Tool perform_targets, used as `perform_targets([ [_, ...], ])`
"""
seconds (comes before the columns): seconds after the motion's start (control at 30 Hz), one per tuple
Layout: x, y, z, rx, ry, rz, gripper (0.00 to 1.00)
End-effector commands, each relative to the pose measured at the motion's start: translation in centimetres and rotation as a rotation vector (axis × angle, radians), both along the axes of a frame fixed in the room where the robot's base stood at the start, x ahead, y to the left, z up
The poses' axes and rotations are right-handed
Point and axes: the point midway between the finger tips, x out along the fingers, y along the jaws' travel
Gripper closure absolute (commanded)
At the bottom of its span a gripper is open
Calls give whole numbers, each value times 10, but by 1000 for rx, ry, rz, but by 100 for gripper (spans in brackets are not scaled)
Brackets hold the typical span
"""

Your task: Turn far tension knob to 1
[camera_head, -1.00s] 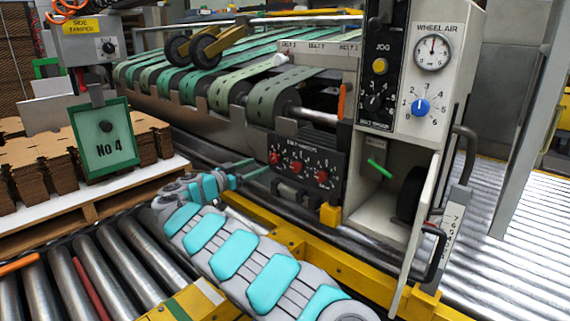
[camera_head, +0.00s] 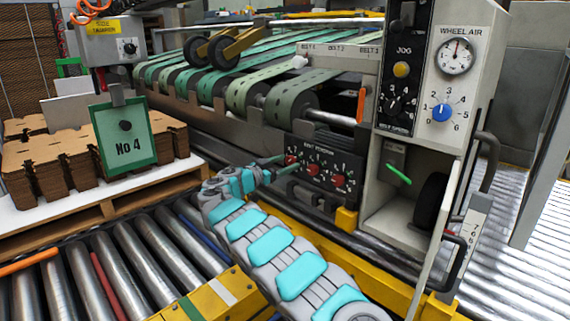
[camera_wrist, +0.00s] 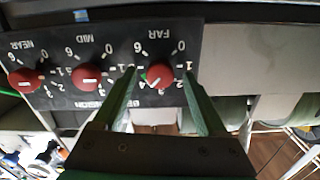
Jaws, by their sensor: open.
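The far tension knob (camera_wrist: 160,75) is red and round, under the upside-down label FAR in the wrist view. Its pale mark points to the lower left there, apparently near 4. The 1 is on the picture's right side of its dial. It is the leftmost knob (camera_head: 292,160) in the head view, partly covered by my gripper. My gripper (camera_wrist: 159,80) is open, its two green fingers spread either side of the knob in the wrist view. I cannot tell whether they touch it. In the head view my gripper (camera_head: 279,167) is at the panel's left end.
The black belt tension panel (camera_head: 318,155) also carries the MID knob (camera_wrist: 87,77) and NEAR knob (camera_wrist: 26,80). A white control cabinet (camera_head: 455,105) stands right of it, with its lower door open. A yellow rail (camera_head: 290,213) runs below. Belts (camera_head: 245,92) lie behind.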

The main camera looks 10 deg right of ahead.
Motion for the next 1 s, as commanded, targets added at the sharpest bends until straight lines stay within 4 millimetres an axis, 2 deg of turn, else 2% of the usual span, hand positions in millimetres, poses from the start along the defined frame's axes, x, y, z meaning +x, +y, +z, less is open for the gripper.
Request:
perform_targets([
  [0.13, 0, 0, 0, 0, 0, 0, 26],
  [0.8, 0, 0, 0, 1, 1, 0, 100],
  [1.0, 0, 0, -1, 0, 2, 0, 100],
])
